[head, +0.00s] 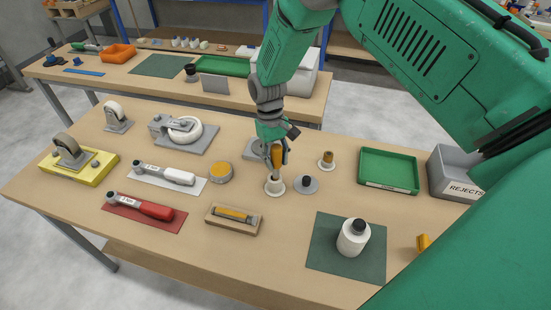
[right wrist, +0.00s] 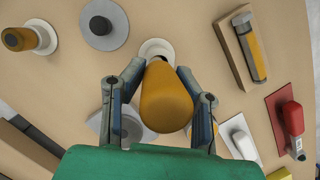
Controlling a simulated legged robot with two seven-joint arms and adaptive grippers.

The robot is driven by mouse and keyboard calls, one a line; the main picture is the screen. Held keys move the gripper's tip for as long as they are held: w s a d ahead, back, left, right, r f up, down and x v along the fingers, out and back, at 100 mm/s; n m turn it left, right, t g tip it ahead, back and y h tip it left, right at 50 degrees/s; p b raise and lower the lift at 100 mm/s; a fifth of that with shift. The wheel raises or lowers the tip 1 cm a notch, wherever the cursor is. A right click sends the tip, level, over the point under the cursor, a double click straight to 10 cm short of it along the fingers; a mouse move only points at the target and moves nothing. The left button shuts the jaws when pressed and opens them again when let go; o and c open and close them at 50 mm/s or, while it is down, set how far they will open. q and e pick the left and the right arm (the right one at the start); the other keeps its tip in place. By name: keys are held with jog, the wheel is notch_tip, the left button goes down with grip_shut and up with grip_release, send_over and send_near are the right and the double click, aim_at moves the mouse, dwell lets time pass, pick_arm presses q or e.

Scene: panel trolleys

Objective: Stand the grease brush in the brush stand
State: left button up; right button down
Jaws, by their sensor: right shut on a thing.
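The grease brush, with its orange handle (head: 276,156), is upright in my right gripper (head: 277,162). In the right wrist view the fingers are closed on both sides of the handle (right wrist: 166,98). The brush's lower end is at the small white round stand (head: 274,188), which also shows beyond the handle in the right wrist view (right wrist: 156,48). I cannot tell whether the brush end rests in the stand or just above it. My left gripper is not in view.
A grey disc with a black knob (head: 306,185) is close to the right of the stand. An orange-topped piece on a white base (head: 326,161) stands behind it. A wooden block with a yellow tool (head: 233,217) is at front left. A green tray (head: 388,170) is to the right.

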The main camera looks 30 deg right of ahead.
jog(key=shift+a+f+b, duration=0.15)
jog(key=shift+f+b, duration=0.2)
jog(key=shift+f, duration=0.2)
jog(key=shift+f+b, duration=0.55)
jog(key=shift+f, duration=0.3)
jog(key=c, duration=1.1)
grip_release()
jog(key=shift+c, duration=0.2)
jog(key=shift+r, duration=0.15)
jog(key=v, duration=1.1)
jog(key=shift+r, duration=0.3)
jog(key=shift+w, duration=0.15)
